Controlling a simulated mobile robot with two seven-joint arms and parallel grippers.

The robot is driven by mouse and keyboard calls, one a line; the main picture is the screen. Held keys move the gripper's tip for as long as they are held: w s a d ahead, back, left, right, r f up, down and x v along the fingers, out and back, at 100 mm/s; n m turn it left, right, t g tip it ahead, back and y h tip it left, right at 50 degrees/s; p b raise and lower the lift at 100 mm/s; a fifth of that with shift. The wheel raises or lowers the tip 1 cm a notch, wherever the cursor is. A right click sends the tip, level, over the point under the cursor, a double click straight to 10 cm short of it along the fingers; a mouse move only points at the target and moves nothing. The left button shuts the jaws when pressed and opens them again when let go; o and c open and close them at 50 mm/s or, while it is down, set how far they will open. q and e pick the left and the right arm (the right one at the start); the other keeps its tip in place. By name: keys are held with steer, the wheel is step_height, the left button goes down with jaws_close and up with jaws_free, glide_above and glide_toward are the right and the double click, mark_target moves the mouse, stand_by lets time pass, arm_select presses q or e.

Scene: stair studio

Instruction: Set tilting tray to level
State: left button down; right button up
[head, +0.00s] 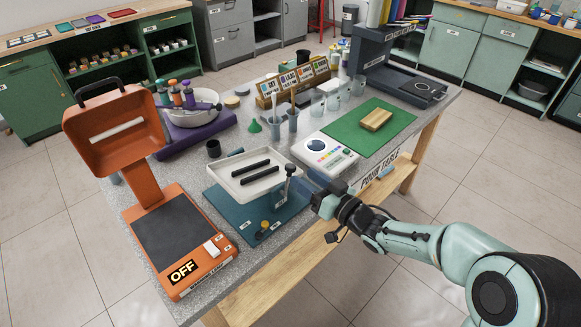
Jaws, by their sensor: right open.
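The tilting tray (238,181) is a white, shallow tray with two black bars across it. It stands over a teal base (222,204) near the front edge of the table, and its exact tilt is hard to judge. A small yellow knob (265,225) sits at the front of the base. My right gripper (309,187) is open, just right of the post, and I cannot tell whether it touches it. My left gripper is out of view.
An orange machine (184,240) marked OFF stands left of the tray. A purple stand with a white bowl (191,115) is behind. A white panel with a dial (325,152) and a green mat (368,128) lie to the right. A small black cup (213,148) stands behind the tray.

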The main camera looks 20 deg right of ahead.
mark_target(291, 166)
steer(key=x, duration=0.6)
steer(key=shift+w+a, duration=0.1)
steer(key=shift+w, duration=0.1)
steer(key=shift+c, duration=0.4)
